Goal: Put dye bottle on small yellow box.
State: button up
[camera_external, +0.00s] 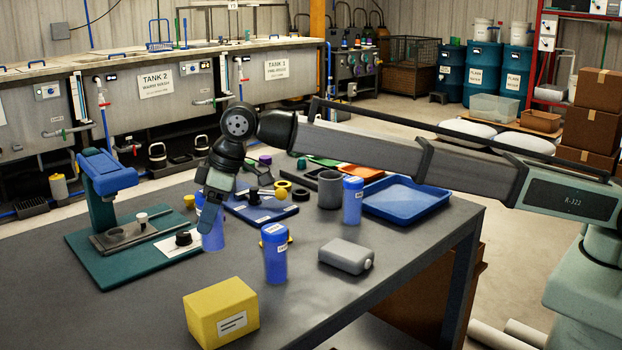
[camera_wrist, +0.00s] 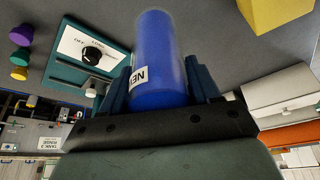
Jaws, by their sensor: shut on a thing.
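My gripper (camera_external: 209,217) points down over the table, left of its middle. It is shut on a blue dye bottle (camera_external: 212,238), which hangs upright below the fingers. The wrist view shows the blue bottle (camera_wrist: 158,55) between the two teal fingers, with part of a white label visible. I cannot tell whether the bottle's base touches the table. The small yellow box (camera_external: 221,312) sits at the table's near edge, in front of my gripper, with a white label on its side and a bare top. Part of the yellow box (camera_wrist: 275,14) also shows at the wrist view's top right.
Two other blue bottles stand on the table, one nearer (camera_external: 276,254) and one farther (camera_external: 353,202). A grey container (camera_external: 346,254) lies to the right. A teal stand (camera_external: 105,185) is at the left. A blue tray (camera_external: 402,200) lies at the back right.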

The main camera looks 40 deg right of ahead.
jog(key=s+a+r+n+g, duration=0.1)
jog(key=s+a+r+n, duration=0.1)
jog(key=s+a+r, duration=0.4)
jog(key=s+a+r+n, duration=0.2)
jog(key=s+r, duration=0.2)
jog(key=s, duration=0.4)
jog(key=shift+y, duration=0.3)
notch_tip(320, 180, down, 10)
jog(key=shift+f, duration=0.1)
jog(key=shift+f, duration=0.1)
jog(key=o, duration=1.2)
jog(key=v, duration=1.2)
jog(key=shift+w, duration=0.1)
